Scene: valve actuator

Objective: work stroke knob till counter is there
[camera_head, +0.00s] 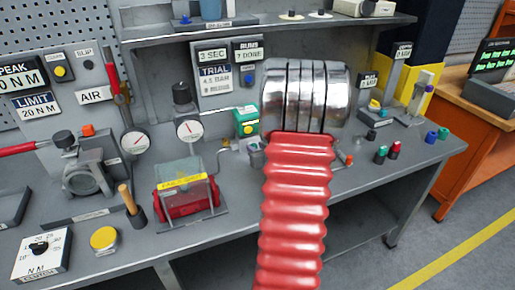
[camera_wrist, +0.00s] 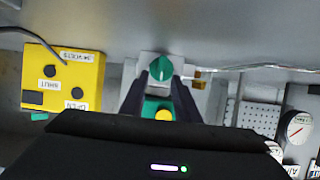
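In the wrist view a round green knob (camera_wrist: 160,68) with a raised ridge sits on a pale mount. The two dark fingers of my gripper (camera_wrist: 163,82) stand apart, their tips at the knob's near edge. I cannot tell whether they touch it. Below it, between the fingers, is a yellow button (camera_wrist: 165,115) on a green box. In the head view this green box (camera_head: 246,121) stands just left of my arm, which hides my gripper. A counter plate (camera_head: 247,50) on the back panel appears to read "7 DONE". A plate (camera_head: 215,77) beside it reads "TRIAL", with small text below.
A yellow box (camera_wrist: 62,82) with "SHUT" and "OPEN" buttons is left in the wrist view. The bench holds a red cylinder under a clear guard (camera_head: 187,195), a gauge (camera_head: 189,130), a red-handled wrench (camera_head: 30,147) and several small coloured knobs. A shelf (camera_head: 245,28) overhangs the back.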

